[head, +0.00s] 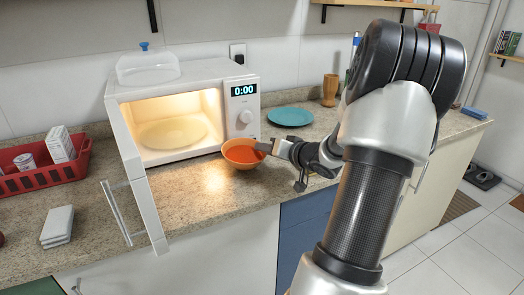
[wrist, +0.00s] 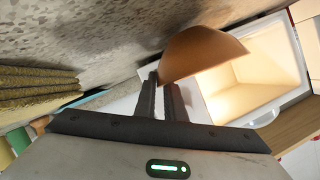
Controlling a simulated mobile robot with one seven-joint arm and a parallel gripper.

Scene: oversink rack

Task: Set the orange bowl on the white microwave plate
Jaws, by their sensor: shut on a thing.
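The orange bowl (head: 243,153) is in front of the lit microwave's right side, above the counter's front part in the head view. My gripper (head: 266,148) is shut on its right rim. In the wrist view the bowl (wrist: 203,53) shows at the tips of my gripper (wrist: 162,80), with the microwave opening beyond it. The white microwave plate (head: 172,133) lies inside the open microwave (head: 187,103) and looks bare. The bowl is outside the microwave, to the right of and nearer than the plate. The fingertips are partly hidden in the head view.
The microwave door (head: 133,208) stands open toward the front left. A clear cover (head: 148,67) sits on top of the microwave. A teal plate (head: 290,117) lies to its right. A red basket (head: 42,176) and a white stack (head: 57,225) are at left.

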